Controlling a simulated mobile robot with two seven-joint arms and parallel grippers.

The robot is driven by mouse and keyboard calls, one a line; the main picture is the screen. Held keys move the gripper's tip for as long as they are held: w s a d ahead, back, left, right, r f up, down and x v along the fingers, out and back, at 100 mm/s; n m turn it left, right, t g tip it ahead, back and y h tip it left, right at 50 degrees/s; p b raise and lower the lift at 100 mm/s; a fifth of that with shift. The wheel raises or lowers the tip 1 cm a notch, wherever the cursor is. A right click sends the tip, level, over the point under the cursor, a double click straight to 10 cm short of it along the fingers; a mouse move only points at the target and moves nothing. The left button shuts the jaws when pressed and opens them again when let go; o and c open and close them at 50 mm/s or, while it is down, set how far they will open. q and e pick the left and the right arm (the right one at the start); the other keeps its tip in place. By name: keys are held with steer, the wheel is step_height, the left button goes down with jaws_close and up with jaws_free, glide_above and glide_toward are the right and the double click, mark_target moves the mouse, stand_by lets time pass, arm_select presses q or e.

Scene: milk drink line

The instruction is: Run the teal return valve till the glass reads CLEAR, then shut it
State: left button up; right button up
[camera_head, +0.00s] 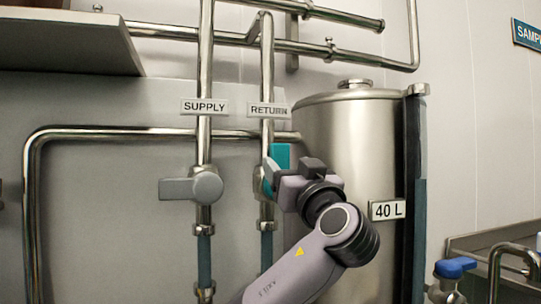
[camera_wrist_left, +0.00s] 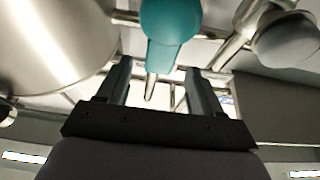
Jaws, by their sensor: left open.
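The teal return valve handle (camera_head: 281,154) is on the return pipe (camera_head: 267,75), below the RETURN label (camera_head: 268,110). Its upper part shows upright; the rest is hidden behind my left gripper (camera_head: 277,177). In the left wrist view the teal handle (camera_wrist_left: 172,22) points down towards the gap between the two fingers of my left gripper (camera_wrist_left: 158,82). The fingers are open, one on each side of its line, and I cannot tell whether they touch it. I see no glass with a readable word. My right gripper is not in view.
The grey supply valve handle (camera_head: 192,187) lies crosswise on the supply pipe (camera_head: 205,70), left of the return pipe. A steel tank (camera_head: 345,130) with a 40 L label (camera_head: 388,209) stands close on the right. A blue-handled tap (camera_head: 455,268) is at lower right. A shelf (camera_head: 65,45) juts out upper left.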

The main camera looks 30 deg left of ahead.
mark_target(277, 154)
arm_select(q)
steer(key=shift+w+a+r, duration=0.2)
steer(key=shift+w+a, duration=0.05)
steer(key=shift+a, duration=0.05)
steer(key=p+x, duration=0.2)
steer(key=x, duration=0.3)
steer(key=shift+w+a+r, duration=0.15)
steer(key=shift+a+r, duration=0.05)
steer(key=shift+a, duration=0.05)
steer(key=shift+w+a+r, duration=0.1)
steer(key=shift+w+a, duration=0.2)
jaws_close()
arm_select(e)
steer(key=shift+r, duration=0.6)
